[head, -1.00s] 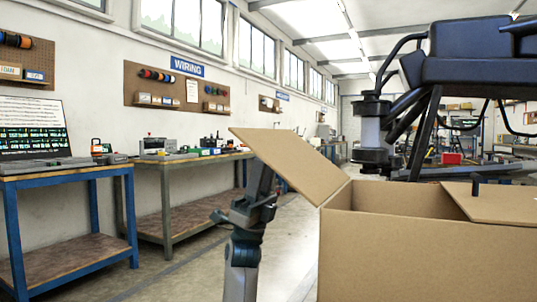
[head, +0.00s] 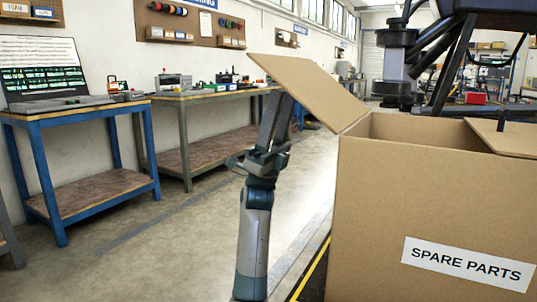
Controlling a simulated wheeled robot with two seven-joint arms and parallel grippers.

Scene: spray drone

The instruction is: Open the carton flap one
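A brown cardboard carton (head: 390,200) stands at the right in the head view, with a white "SPARE PARTS" label (head: 468,263). Its left flap (head: 315,90) is raised and slopes up and outward to the left. Its right flap (head: 515,140) lies roughly level over part of the opening, with a small dark upright piece (head: 502,120) at it. The top is open between the flaps. My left gripper (head: 281,105) points up beside the carton's left side, its tips at the underside of the left flap. Contact and finger gap are unclear.
A large dark drone frame (head: 430,55) stands behind the carton. A blue workbench (head: 80,115) with a laptop (head: 45,70) and a longer bench (head: 215,92) line the left wall. The floor left of my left arm is clear. Yellow-black tape (head: 312,270) edges the carton's base area.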

